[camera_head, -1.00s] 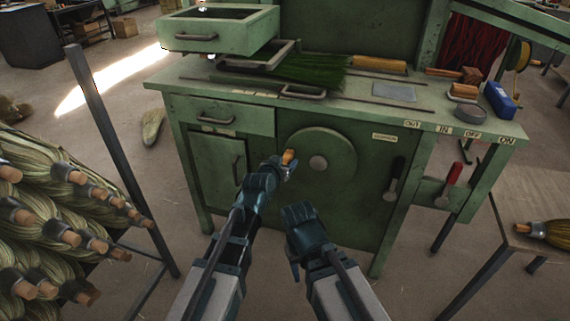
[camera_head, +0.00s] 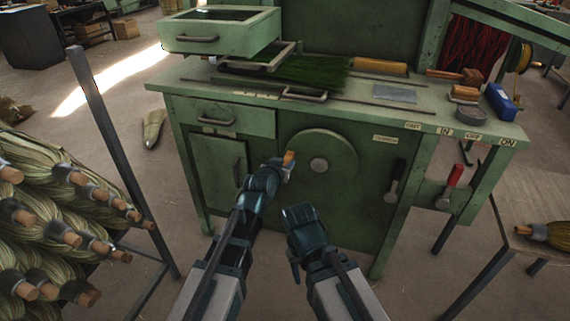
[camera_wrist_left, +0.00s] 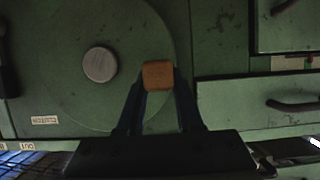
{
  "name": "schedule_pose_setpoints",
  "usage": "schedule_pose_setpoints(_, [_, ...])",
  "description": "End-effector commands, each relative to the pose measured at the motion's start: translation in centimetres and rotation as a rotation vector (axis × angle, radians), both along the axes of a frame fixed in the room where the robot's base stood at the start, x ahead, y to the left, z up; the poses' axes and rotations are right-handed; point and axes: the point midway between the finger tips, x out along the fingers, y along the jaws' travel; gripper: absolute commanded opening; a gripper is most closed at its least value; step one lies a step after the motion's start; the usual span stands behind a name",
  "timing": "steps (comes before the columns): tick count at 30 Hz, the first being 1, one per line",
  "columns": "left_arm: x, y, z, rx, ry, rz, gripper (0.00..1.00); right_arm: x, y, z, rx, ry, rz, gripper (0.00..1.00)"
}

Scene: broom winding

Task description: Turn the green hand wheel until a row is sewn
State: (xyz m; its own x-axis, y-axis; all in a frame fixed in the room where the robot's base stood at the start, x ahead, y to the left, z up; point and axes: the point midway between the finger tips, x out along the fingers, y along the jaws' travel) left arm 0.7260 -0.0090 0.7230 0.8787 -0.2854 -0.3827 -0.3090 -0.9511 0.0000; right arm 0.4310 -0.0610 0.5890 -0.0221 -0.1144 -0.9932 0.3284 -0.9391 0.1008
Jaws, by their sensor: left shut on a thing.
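The green hand wheel (camera_head: 337,150) is a round disc with a grey hub on the front of the green machine. It also shows in the left wrist view (camera_wrist_left: 60,70). Its wooden handle (camera_head: 289,157) sits at the wheel's left edge. My left gripper (camera_head: 287,165) is shut on the handle; the wrist view shows the wooden block (camera_wrist_left: 158,75) between the two fingers. My right gripper (camera_head: 292,256) hangs in front of the machine, low and right of the left one, touching nothing that I can see. Its fingers are too unclear to tell their state.
A lever with a black grip (camera_head: 397,170) and one with a red grip (camera_head: 454,175) are right of the wheel. Green bristles (camera_head: 300,70) lie on the machine top (camera_head: 350,95). A rack of brooms (camera_head: 60,220) stands left; a table (camera_head: 520,240) stands right.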

Motion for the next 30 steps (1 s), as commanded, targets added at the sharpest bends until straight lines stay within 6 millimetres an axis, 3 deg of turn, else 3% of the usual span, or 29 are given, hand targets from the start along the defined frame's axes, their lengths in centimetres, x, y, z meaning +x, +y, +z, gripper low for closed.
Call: schedule_pose_setpoints(30, [-0.04,0.03,-0.72,-0.041,0.013,0.001,0.0,0.01,-0.02,-0.72,-0.001,0.0,0.0,0.5])
